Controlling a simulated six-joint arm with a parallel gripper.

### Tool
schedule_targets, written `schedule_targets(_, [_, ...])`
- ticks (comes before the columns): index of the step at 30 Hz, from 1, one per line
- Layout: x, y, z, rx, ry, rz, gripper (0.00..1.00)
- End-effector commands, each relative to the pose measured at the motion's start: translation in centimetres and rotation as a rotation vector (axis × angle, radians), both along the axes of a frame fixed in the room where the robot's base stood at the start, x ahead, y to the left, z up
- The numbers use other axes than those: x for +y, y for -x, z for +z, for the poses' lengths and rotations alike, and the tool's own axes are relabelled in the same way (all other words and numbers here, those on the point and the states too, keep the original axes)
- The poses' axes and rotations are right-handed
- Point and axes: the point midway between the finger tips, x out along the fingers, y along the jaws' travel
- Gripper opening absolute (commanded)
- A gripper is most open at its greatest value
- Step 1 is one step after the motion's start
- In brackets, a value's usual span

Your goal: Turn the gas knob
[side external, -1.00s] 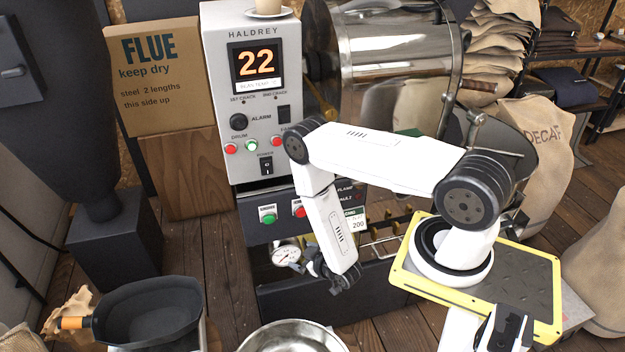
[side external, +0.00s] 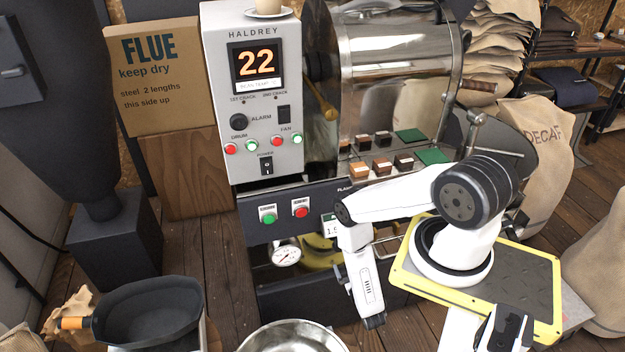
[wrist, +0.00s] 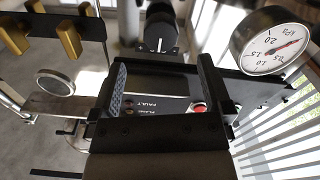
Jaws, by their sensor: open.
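A dark round knob (wrist: 160,35) with a pale pointer line, which looks like the gas knob, shows at the top middle of the wrist view. It lies beyond my open fingers (wrist: 163,68), roughly centred between them and apart from them. Nothing is between the fingers. In the side view my gripper (side external: 373,322) hangs low in front of the roaster's lower front, and I cannot make out the knob there. The pressure gauge (wrist: 275,42) is at the upper right of the wrist view and left of my arm in the side view (side external: 285,255).
The roaster's control panel (side external: 250,110) and the green and red buttons (side external: 268,214) are left of my arm. A steel bowl (side external: 290,338) stands at the front, with a dark scoop-like pan (side external: 148,312) farther left. Brass-coloured blocks (wrist: 70,40) sit left of the knob.

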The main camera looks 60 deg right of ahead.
Motion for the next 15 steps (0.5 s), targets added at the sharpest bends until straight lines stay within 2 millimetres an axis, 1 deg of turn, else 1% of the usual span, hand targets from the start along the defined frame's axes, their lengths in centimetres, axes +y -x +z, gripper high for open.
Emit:
schedule_targets(8, [-0.5, -0.5, 0.0, -0.001, -0.002, -0.001, 1.0])
schedule_targets(15, [-2.1, -2.1, 0.1, -0.001, -0.001, -0.001, 1.0])
